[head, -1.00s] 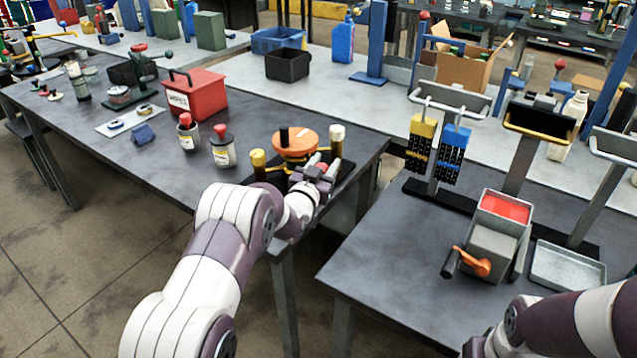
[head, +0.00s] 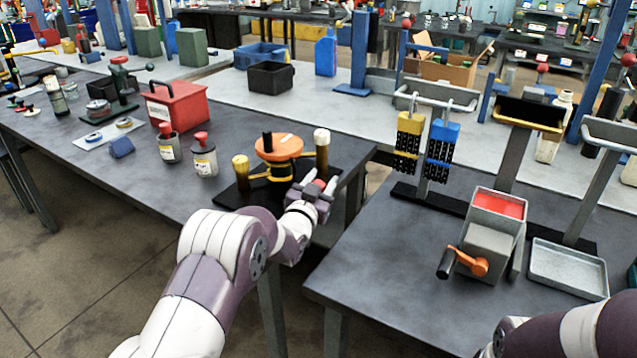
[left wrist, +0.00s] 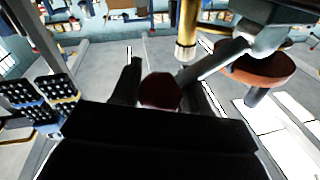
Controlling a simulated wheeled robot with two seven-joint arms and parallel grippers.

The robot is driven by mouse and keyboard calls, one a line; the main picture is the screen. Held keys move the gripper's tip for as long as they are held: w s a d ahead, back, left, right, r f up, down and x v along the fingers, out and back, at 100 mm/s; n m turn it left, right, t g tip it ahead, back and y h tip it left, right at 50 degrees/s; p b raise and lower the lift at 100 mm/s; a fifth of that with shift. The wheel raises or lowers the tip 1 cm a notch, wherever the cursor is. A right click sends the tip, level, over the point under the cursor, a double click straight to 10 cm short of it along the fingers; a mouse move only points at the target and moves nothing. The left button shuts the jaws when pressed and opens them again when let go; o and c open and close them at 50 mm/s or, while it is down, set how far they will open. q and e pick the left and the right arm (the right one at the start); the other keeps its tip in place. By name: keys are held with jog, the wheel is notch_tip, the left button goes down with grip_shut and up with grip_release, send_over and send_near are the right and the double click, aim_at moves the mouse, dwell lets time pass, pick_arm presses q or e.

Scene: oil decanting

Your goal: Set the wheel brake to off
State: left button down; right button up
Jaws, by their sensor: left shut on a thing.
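The orange wheel (head: 279,147) is mounted flat on a dark base, between a yellow-topped post (head: 240,168) and a white-topped post (head: 321,150). It also shows at the right of the left wrist view (left wrist: 262,70). My left gripper (head: 314,192) is at the wheel stand's front right corner. It is shut on a red knob (head: 319,184), which shows dark red between the fingers in the left wrist view (left wrist: 161,91). The knob's lower part and any brake marking are hidden. My right forearm is at the bottom right; its gripper is out of frame.
A red toolbox (head: 178,105) and two small canisters with red tops (head: 203,155) stand left of the wheel. A gap separates this table from the right one, which holds a grey box with an orange crank (head: 472,262) and a metal tray (head: 567,268).

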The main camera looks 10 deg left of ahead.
pick_arm(q)
jog(key=shift+s+d+f, duration=0.1)
jog(key=shift+d+f, duration=0.1)
jog(key=shift+f, duration=0.35)
jog(key=c, duration=0.6)
grip_release()
jog(key=shift+d, duration=0.1)
jog(key=shift+c, duration=0.2)
jog(key=shift+d+r, duration=0.1)
jog(key=shift+a+r, duration=0.15)
jog(key=shift+a, duration=0.05)
jog(key=s+a+f, duration=0.1)
jog(key=s+a, duration=0.1)
jog(key=s, duration=1)
jog(key=shift+s, duration=0.2)
jog(key=shift+a, duration=0.1)
